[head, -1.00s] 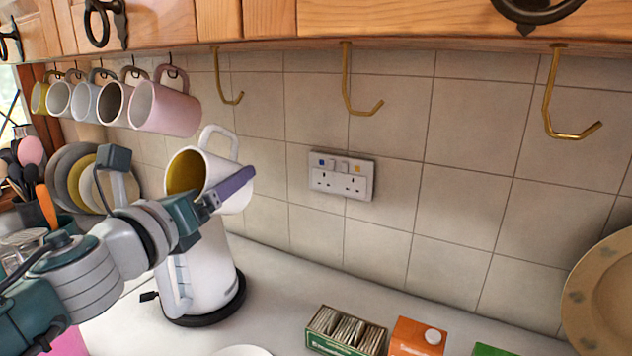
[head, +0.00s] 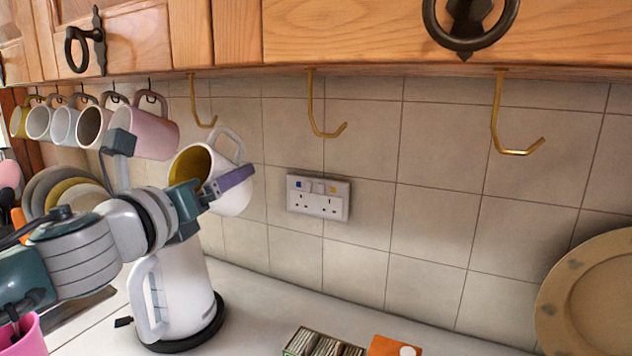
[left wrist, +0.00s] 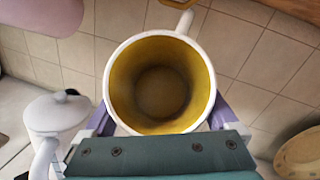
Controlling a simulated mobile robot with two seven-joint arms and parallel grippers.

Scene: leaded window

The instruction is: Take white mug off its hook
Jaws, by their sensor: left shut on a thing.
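The white mug (head: 236,200) has a yellow inside and is clear of the hooks, tilted with its mouth toward my left wrist and its handle up. My left gripper (head: 226,184) is shut on it, with purple fingers on either side of its body. In the left wrist view the mug (left wrist: 205,52) fills the middle, mouth facing the camera. The nearest brass hook (head: 201,112) hangs empty above the mug, apart from its handle. My right gripper is not in view.
A pink mug (head: 155,137) and several other mugs hang to the left, close to my left arm. A white kettle (head: 182,290) stands below the held mug. Two more empty hooks (head: 325,105) hang to the right. A socket (head: 318,198) is on the tiled wall.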

